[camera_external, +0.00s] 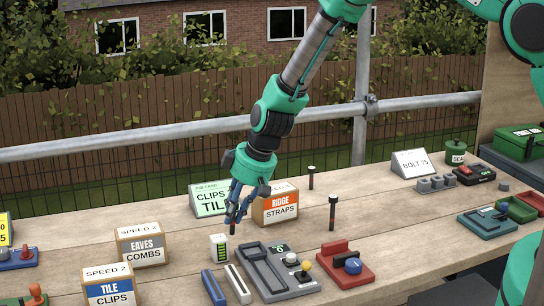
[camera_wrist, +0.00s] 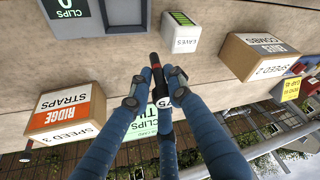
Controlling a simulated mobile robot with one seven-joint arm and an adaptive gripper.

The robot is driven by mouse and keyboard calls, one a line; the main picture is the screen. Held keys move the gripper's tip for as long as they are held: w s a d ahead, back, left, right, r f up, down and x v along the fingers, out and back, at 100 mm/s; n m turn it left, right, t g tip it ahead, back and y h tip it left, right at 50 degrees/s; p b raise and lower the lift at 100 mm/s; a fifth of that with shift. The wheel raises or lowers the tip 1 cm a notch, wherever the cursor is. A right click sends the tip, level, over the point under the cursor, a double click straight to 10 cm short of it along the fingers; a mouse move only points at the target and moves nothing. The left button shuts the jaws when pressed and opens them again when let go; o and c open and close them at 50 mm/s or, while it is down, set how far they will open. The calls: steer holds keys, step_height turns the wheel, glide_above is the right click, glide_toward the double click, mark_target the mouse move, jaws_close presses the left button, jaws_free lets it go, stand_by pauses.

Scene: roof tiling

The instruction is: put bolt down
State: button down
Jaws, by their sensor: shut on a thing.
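My gripper (camera_external: 237,208) is shut on a bolt and points down over the wooden bench top, left of centre. In the wrist view the black bolt (camera_wrist: 157,76) with a red band sits between the fingertips of my gripper (camera_wrist: 156,90). In the external view only the bolt's lower end (camera_external: 232,228) shows below the fingers. I cannot tell whether it touches the bench. Two other dark bolts stand upright on the bench, one further back (camera_external: 311,178) and one nearer (camera_external: 332,213). A white card marked BOLT 75 (camera_external: 413,163) stands at the back right.
A RIDGE STRAPS box (camera_external: 276,208) and a green-edged CLIPS card (camera_external: 209,201) stand close behind my gripper. A small white EAVES block (camera_external: 219,249) and a grey control panel (camera_external: 275,273) are in front. An EAVES COMBS box (camera_external: 141,245) stands left. Bare bench lies right of the nearer standing bolt.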

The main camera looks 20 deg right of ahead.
stand_by(0.4)
steer(key=shift+r, duration=0.6)
steer(key=r, duration=0.4)
steer(key=shift+w+d+r, duration=0.15)
steer(key=shift+d, duration=0.05)
steer(key=w+d+m+h+b, duration=0.1)
steer(key=w+d, duration=0.2)
steer(key=d, duration=1.1)
steer(key=w+d+b, duration=0.1)
steer(key=w+d, duration=0.3)
steer(key=d, duration=1.1)
steer(key=w+d+m+h+b, duration=0.1)
steer(key=w+d, duration=0.2)
steer(key=d, duration=1.1)
steer(key=f, duration=0.5)
steer(key=shift+s+d+f, duration=0.1)
steer(key=shift+d, duration=0.2)
steer(key=shift+p, duration=0.3)
steer(key=w, duration=0.5)
steer(key=w+f, duration=0.1)
steer(key=w, duration=0.4)
steer(key=w+p, duration=0.1)
steer(key=w, duration=0.5)
steer(key=shift+f, duration=0.25)
